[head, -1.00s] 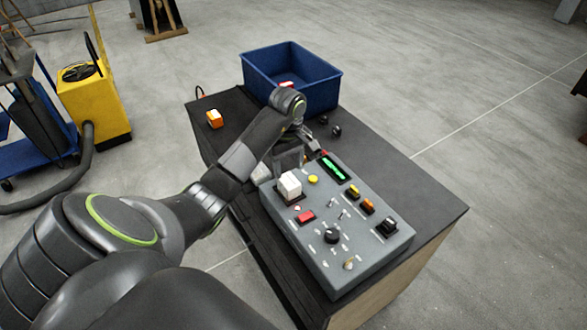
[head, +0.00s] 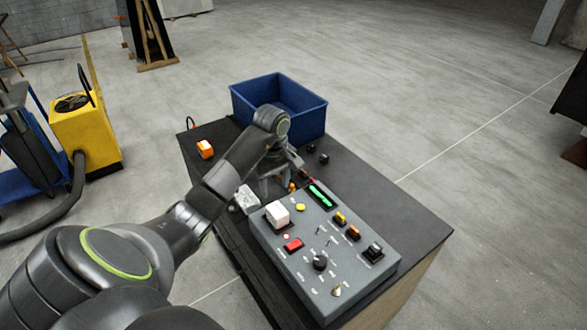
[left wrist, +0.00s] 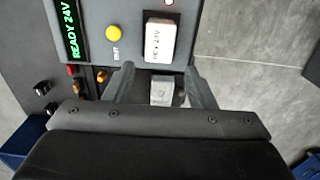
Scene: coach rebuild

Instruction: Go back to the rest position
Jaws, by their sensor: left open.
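My left gripper (head: 278,186) is open above the upper left edge of the grey control panel (head: 290,258) on the dark-topped bench. In the left wrist view my left gripper (left wrist: 158,82) has its two fingers spread. A pale grey block (left wrist: 162,92) shows between the fingers in that view, without visible contact. A green lit display (head: 321,196) reads "READY 24V" in the left wrist view. My right gripper is not in view.
A blue bin (head: 310,118) stands on the bench's far end, partly behind my left wrist. A yellow machine (head: 88,138) stands on the floor at left. Open floor lies right.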

